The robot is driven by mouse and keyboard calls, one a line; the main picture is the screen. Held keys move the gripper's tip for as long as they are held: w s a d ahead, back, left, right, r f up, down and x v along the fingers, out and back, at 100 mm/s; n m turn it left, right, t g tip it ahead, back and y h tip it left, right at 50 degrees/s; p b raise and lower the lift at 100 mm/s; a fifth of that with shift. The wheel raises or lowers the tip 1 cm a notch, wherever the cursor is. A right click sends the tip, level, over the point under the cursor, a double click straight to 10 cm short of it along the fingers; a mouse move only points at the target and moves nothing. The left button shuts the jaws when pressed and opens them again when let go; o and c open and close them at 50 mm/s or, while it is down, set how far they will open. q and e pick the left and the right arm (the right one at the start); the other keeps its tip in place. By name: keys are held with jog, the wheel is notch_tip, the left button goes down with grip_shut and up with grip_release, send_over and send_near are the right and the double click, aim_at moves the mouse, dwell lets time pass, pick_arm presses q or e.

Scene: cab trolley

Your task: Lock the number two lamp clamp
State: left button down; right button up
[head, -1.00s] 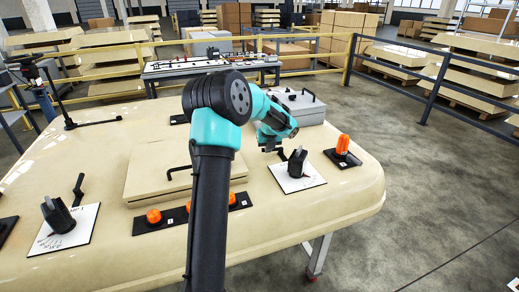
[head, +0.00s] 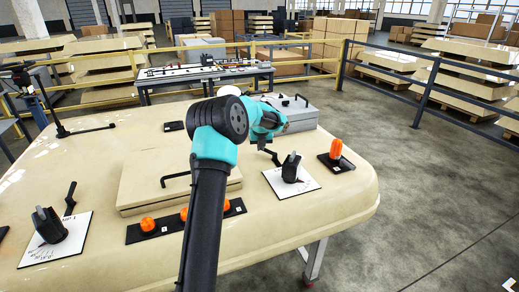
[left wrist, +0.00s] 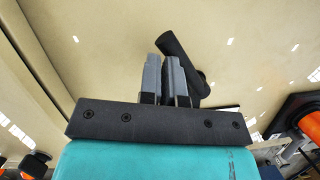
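Two black lamp clamps stand on white plates on the cream trolley top (head: 90,160) in the head view. The right clamp (head: 291,168) has a dark lever (head: 272,158) at its upper left; its label is unreadable. The left clamp (head: 48,226) has its lever (head: 70,198) raised; its plate seems marked 1. My left gripper (head: 263,146) is just above the right clamp's lever. In the left wrist view its grey fingers (left wrist: 165,75) are close together, with a dark bar (left wrist: 185,62) beside and partly behind the right finger. Contact is unclear. My right gripper is out of view.
A flat cream panel (head: 150,196) with a handle lies mid-trolley, before a black strip (head: 170,229) of orange knobs. An orange knob on a black plate (head: 337,152) stands right of the clamp. A grey box (head: 299,118) is behind my gripper.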

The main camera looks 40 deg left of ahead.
pick_arm(q)
jog(key=shift+w+a+f, duration=0.1)
jog(key=shift+w+a, duration=0.15)
jog(key=shift+w, duration=0.3)
jog(key=shift+w+a+f, duration=0.1)
jog(key=shift+w+a, duration=0.15)
jog(key=shift+w, duration=0.3)
jog(key=shift+w+m, duration=0.55)
jog(key=shift+m, duration=0.15)
jog(key=shift+r, duration=0.1)
jog(key=shift+s, duration=0.1)
jog(key=shift+s+a+r, duration=0.1)
jog(key=shift+s+r, duration=0.05)
jog(key=shift+s, duration=0.1)
jog(key=s, duration=0.1)
jog(key=s+a+r, duration=0.1)
jog(key=s, duration=0.1)
jog(key=shift+s+a+r, duration=0.1)
jog(key=shift+a, duration=0.05)
jog(key=a+v, duration=0.2)
jog(key=v, duration=0.7)
jog(key=shift+s+a+r, duration=0.2)
jog(key=shift+s+a, duration=0.2)
jog(key=shift+a, duration=0.05)
jog(key=shift+w, duration=0.1)
